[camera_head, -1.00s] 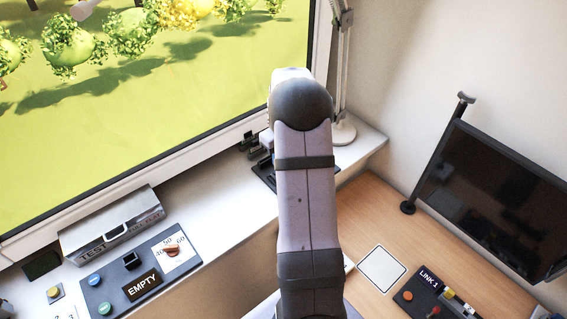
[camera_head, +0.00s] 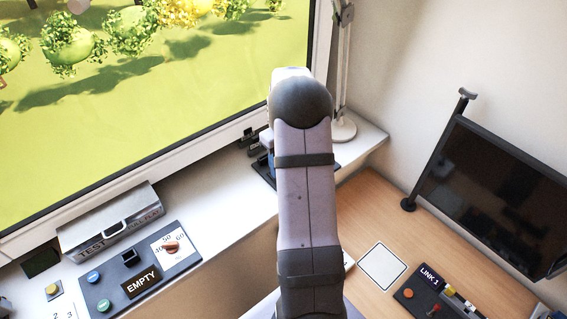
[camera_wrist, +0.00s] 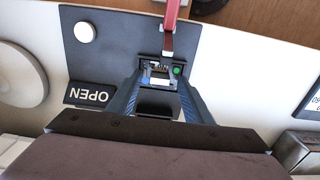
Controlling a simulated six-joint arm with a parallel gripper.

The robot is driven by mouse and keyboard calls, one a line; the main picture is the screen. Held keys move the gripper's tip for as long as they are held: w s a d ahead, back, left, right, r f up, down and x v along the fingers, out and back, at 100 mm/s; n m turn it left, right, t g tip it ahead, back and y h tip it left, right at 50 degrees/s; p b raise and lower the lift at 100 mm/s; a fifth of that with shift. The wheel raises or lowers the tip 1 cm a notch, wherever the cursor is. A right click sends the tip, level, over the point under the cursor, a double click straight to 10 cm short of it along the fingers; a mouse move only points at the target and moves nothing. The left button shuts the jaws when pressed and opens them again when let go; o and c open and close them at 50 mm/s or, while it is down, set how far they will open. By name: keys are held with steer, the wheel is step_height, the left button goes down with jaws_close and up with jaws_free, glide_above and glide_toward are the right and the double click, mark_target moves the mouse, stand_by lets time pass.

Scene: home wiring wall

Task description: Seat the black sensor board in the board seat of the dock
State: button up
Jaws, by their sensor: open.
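The dark dock panel (camera_wrist: 105,60) fills the middle of the wrist view, with a sign reading OPEN (camera_wrist: 90,95) upside down. On it is a small seat area (camera_wrist: 158,72) with a pale part and a green light. A red lever (camera_wrist: 170,22) reaches to its upper edge. My gripper (camera_wrist: 160,86) is open, its two blue fingers on either side of this area. A black block-like piece (camera_wrist: 158,104) lies between the fingers; I cannot tell whether it is the sensor board. In the head view my arm hides most of the dock (camera_head: 263,172).
A panel reading EMPTY (camera_head: 118,300) and a grey TEST box (camera_head: 110,222) are on the left of the sill. A LINK 1 panel (camera_head: 420,307), a white square pad (camera_head: 382,267) and a dark monitor (camera_head: 495,195) are at the right. A lamp (camera_head: 343,128) stands behind my arm.

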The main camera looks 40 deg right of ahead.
steer(key=shift+r+b, duration=1.2)
steer(key=shift+r, duration=2.45)
steer(key=s+a+f, duration=0.2)
steer(key=s+a, duration=0.3)
steer(key=a, duration=0.6)
steer(key=s+a+f, duration=0.1)
steer(key=s+a, duration=0.3)
steer(key=a, duration=0.7)
steer(key=s+a+f, duration=0.3)
steer(key=s+a, duration=0.2)
steer(key=s, duration=0.3)
step_height(320, 180, down, 30)
steer(key=b, duration=2.9)
steer(key=shift+s+r, duration=0.2)
steer(key=shift+r, duration=0.05)
